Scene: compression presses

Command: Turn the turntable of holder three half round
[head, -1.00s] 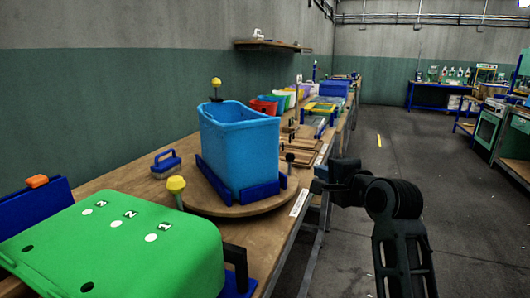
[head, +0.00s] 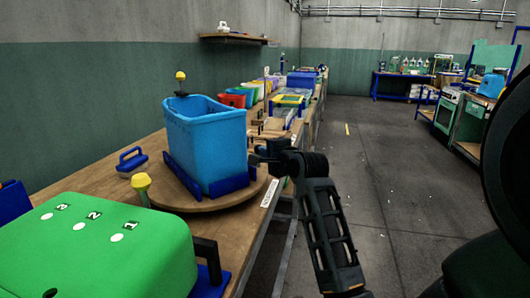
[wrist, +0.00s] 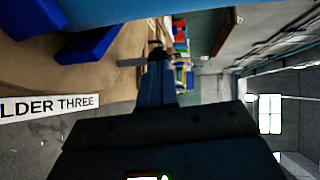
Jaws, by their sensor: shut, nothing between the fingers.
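The turntable (head: 205,203) is a round wooden disc on the long bench. A blue bin (head: 205,140) stands upright on it between dark blue brackets (head: 228,186). A "HOLDER THREE" label shows in the wrist view (wrist: 50,104); a white label (head: 270,193) sits on the bench edge beside the disc. My gripper (head: 258,158) is shut and empty at the right side of the turntable, close to the bin's near bracket. In the wrist view my fingers (wrist: 157,65) point toward the bench. I cannot tell whether they touch anything; the disc's dark-knobbed peg is hidden in the head view.
A green case (head: 100,250) numbered 1 to 3 stands in front. A blue-handled block (head: 131,161) lies left. More bins line the bench behind. The floor (head: 370,200) to the right is clear.

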